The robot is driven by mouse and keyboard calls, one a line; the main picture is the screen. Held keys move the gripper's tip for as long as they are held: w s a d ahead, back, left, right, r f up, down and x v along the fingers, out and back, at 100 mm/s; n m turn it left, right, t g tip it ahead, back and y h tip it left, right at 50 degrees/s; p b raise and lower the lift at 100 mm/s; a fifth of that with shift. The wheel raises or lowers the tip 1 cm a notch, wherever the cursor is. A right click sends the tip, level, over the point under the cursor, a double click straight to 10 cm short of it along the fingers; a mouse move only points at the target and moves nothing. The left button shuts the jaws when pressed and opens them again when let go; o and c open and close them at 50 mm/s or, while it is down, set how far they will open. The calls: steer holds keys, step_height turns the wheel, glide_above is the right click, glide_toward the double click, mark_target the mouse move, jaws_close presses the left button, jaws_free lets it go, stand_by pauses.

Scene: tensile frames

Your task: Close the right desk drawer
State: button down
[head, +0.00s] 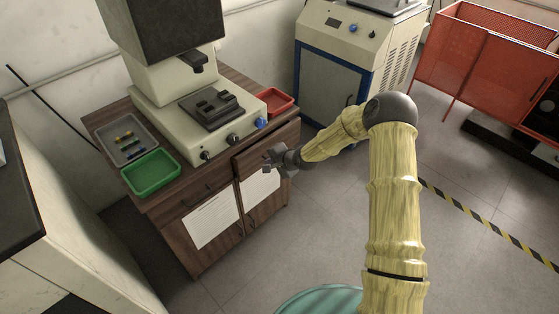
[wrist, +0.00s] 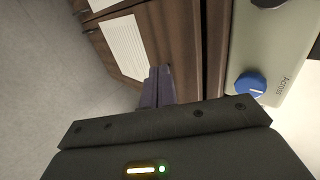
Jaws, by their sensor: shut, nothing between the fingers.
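The brown wooden desk (head: 205,258) has two drawers side by side under its top, with doors below. The right desk drawer (head: 287,136) is partly hidden behind my gripper (head: 269,160) in the head view. Its front seems close to the desk edge; I cannot tell how far it stands out. In the wrist view dark seams run beside the brown drawer front (wrist: 186,40). My gripper is shut and empty, its fingers (wrist: 156,80) pointing at the desk front near this drawer. Whether the fingertips touch it I cannot tell. The left drawer (head: 197,194) looks flush.
A testing machine (head: 160,83), a green tray (head: 151,173), a grey tray (head: 125,138) and a red tray (head: 276,101) stand on the desk. A cream cabinet (head: 330,87) stands behind right. The floor (head: 330,225) right of the desk is clear.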

steer(key=s+d+r+n+g+h, duration=0.1)
steer(key=s+d+r+n+h, duration=0.1)
steer(key=s+d+r, duration=0.4)
steer(key=s+d+r+n+g+h, duration=0.1)
steer(key=s+d+r+n, duration=0.3)
steer(key=s, duration=1)
steer(key=s+d+r+n+g+h, duration=0.2)
steer(key=s+d+r+n+h, duration=0.1)
steer(key=s+d+r, duration=0.6)
steer(key=shift+s+d+r+h, duration=0.3)
steer(key=shift+s+h, duration=0.1)
steer(key=shift+s, duration=0.1)
